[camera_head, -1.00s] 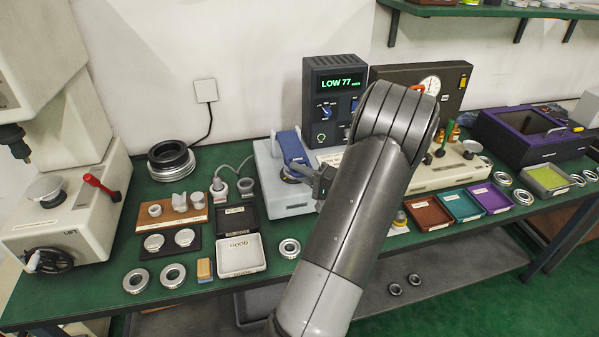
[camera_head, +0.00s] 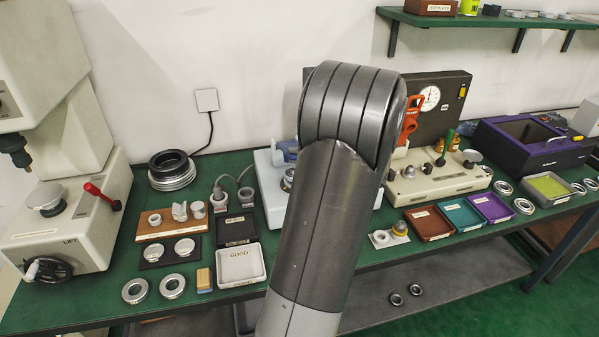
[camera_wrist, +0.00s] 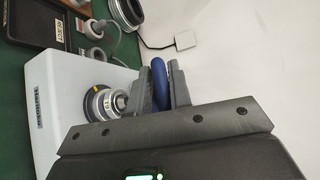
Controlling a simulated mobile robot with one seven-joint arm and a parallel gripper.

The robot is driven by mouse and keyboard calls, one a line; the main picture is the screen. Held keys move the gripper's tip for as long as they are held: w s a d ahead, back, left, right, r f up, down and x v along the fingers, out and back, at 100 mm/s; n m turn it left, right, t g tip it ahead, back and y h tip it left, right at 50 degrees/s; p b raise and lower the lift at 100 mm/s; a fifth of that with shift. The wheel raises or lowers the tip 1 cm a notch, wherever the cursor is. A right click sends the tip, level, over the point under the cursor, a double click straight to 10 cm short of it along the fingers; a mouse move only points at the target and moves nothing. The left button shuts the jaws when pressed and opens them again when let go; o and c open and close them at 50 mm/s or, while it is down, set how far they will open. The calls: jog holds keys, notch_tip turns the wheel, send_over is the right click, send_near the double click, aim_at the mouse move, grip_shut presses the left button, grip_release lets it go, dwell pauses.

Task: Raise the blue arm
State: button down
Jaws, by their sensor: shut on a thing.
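The blue arm (camera_wrist: 159,84) shows in the wrist view as a dark blue bar between the two grey fingers of my gripper (camera_wrist: 161,72), which is shut on it. It belongs to the pale grey-white machine (camera_wrist: 50,95), which carries a round silver spindle with a yellow band (camera_wrist: 105,102) beside my fingers. In the head view, part of this machine (camera_head: 270,185) shows left of my arm link.
Left of the machine lie the GOOD tray (camera_head: 240,265), a black tray (camera_head: 236,228) and sensor cups with cables (camera_head: 220,197). To the right stand a cream machine (camera_head: 440,178) and brown, teal and purple trays (camera_head: 490,208).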

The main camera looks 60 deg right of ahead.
jog(key=w+d+r+g, duration=0.1)
jog(key=r, duration=0.1)
jog(key=w+d+r+m+g, duration=0.1)
jog(key=r, duration=0.1)
jog(key=w+d+r+m+g+y, duration=0.1)
jog(key=r, duration=0.2)
jog(key=shift+w+d+r, duration=0.1)
jog(key=shift+w, duration=0.15)
jog(key=w+d+r+m+g+y, duration=0.1)
jog(key=w+d+r+m+g, duration=0.1)
jog(key=w+d+r, duration=0.3)
jog(key=shift+w+d+r+m+g+y, duration=0.35)
jog(key=shift+w+d+g, duration=0.25)
jog(key=shift+w+d, duration=0.4)
jog(key=c, duration=1.5)
grip_release()
jog(key=shift+w+f, duration=0.1)
jog(key=shift+o, duration=0.2)
jog(key=v, duration=1.1)
